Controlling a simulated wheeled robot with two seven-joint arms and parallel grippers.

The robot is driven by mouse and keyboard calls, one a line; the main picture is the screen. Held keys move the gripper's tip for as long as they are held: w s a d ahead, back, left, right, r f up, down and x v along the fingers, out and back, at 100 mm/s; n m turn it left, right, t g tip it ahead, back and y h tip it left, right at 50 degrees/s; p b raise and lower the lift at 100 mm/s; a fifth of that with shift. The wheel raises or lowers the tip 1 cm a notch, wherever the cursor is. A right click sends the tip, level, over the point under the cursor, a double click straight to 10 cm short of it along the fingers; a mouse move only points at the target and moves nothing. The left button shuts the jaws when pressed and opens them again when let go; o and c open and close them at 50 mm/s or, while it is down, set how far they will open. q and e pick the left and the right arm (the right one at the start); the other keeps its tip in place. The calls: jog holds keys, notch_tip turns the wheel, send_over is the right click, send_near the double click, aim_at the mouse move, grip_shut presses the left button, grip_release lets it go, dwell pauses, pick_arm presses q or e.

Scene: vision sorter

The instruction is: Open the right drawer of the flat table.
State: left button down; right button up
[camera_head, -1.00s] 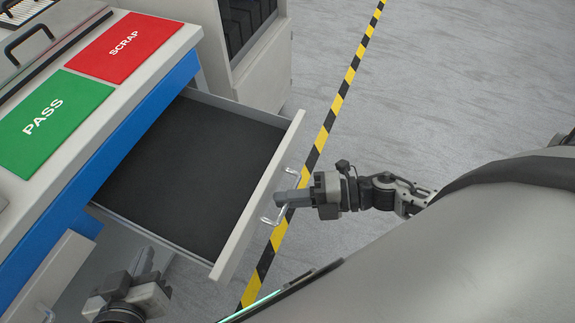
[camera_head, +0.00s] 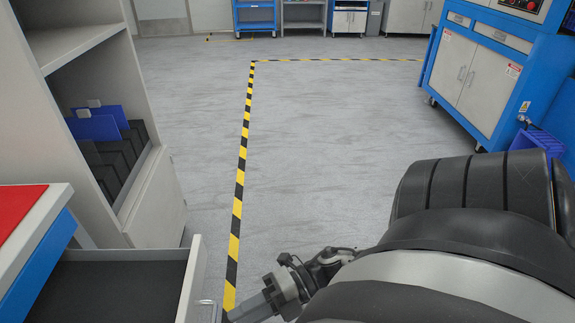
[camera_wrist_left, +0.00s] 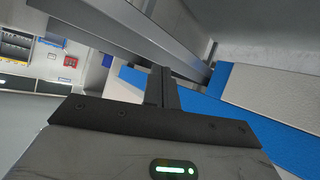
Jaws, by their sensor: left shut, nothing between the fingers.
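The drawer (camera_head: 115,285) of the flat table (camera_head: 38,262) is pulled out at the lower left, its dark inside showing. Its pale front panel (camera_head: 191,280) carries a metal handle (camera_head: 207,304), partly cut off by the lower edge. In the left wrist view my left gripper (camera_wrist_left: 161,88) is shut and empty, close to grey and blue furniture surfaces.
A grey cabinet (camera_head: 160,205) with dark and blue bins stands behind the drawer. A yellow-black floor stripe (camera_head: 240,170) runs past the drawer front. A blue machine cabinet (camera_head: 490,75) stands at right. The grey floor between is clear.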

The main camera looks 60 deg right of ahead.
pick_arm(q)
jog(key=shift+r, duration=0.1)
pick_arm(e)
jog(key=v, duration=0.9)
